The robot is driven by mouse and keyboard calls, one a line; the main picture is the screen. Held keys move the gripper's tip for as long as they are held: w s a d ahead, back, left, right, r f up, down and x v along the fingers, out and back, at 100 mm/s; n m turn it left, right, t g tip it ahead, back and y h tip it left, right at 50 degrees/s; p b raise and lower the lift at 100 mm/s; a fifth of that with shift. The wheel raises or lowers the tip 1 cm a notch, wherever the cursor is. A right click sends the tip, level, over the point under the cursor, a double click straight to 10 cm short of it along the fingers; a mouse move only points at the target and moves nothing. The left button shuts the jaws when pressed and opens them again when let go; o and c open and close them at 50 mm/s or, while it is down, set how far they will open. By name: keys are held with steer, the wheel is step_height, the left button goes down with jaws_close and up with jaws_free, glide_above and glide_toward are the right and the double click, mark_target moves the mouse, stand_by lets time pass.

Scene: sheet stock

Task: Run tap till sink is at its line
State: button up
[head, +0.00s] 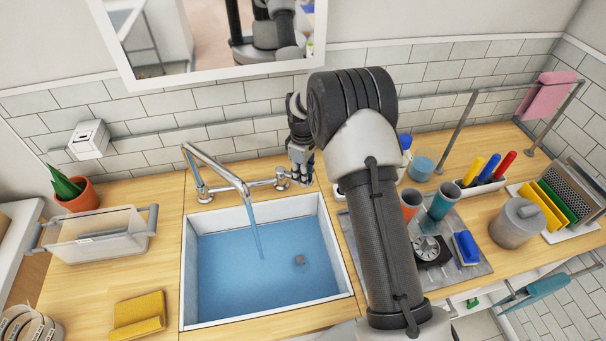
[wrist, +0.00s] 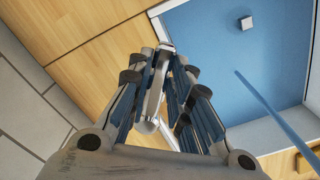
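The tap (head: 222,170) stands behind the sink, and a blue stream (head: 255,232) falls from its spout into the basin. The stream also shows in the wrist view (wrist: 268,105). The white-rimmed sink (head: 186,290) holds blue water (head: 250,275), with a band of bare wall above the surface. I cannot make out a level line on the wall. My gripper (head: 300,172) is at the tap's right end. In the wrist view, my gripper's fingers (wrist: 165,62) close around a pale tap lever (wrist: 154,95). The finger contact is partly hidden.
A clear bin (head: 100,238), potted plant (head: 75,192) and yellow cloth (head: 138,315) are left of the sink. Right are cups (head: 440,203), a blue brush (head: 466,247), a grey canister (head: 515,224) and a rail (head: 465,125). A mirror (head: 215,68) hangs above.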

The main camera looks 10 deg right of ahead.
jaws_close()
stand_by(0.4)
steer(key=s+a+m, duration=0.3)
steer(key=a+m, duration=0.3)
steer(key=m, duration=0.4)
steer(key=shift+m, duration=0.3)
steer(key=shift+a, duration=0.15)
stand_by(0.3)
steer(key=o, duration=0.6)
jaws_free()
steer(key=shift+c, duration=0.2)
